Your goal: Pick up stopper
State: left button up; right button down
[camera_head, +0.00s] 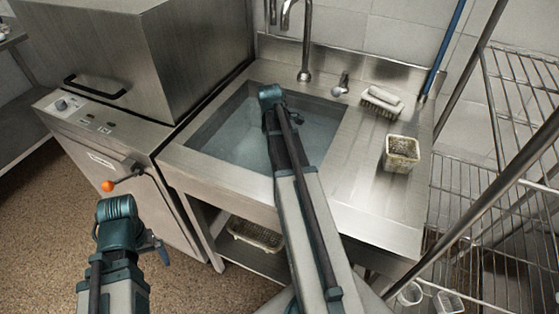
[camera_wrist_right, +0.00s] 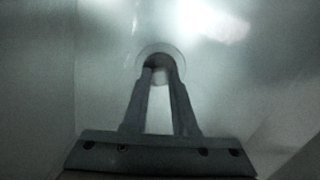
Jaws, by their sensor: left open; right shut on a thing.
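The sink basin (camera_head: 228,140) holds what looks like bluish, cloudy water. My right arm reaches over it, and its gripper is hidden below the wrist in the head view. In the right wrist view, my right gripper (camera_wrist_right: 161,72) has its fingertips close together on the stopper (camera_wrist_right: 158,62), a small dark rounded piece at the round drain on the basin floor. Whether the stopper is seated in the drain or lifted cannot be told. My left gripper (camera_head: 158,250) is open and empty, low in front of the machine left of the sink.
A faucet (camera_head: 304,60) stands behind the basin. A brush (camera_head: 382,101) and a small perforated basket (camera_head: 402,153) sit on the right drainboard. Another basket (camera_head: 256,236) is on the shelf below. A wire rack (camera_head: 525,110) stands at right. An orange-knobbed lever (camera_head: 108,186) sticks out at left.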

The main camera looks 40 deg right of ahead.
jog(key=shift+r, duration=0.1)
jog(key=shift+r+p, duration=0.5)
jog(key=shift+p, duration=0.05)
notch_tip(320, 180, up, 3)
jog(key=p, duration=0.3)
jog(key=s+a, duration=0.3)
jog(key=a, duration=0.4)
jog(key=s+a, duration=0.4)
jog(key=a, duration=0.3)
jog(key=shift+a+r+p, duration=0.15)
jog(key=shift+r+p, duration=0.25)
jog(key=shift+p, duration=0.05)
jog(key=shift+s, duration=0.1)
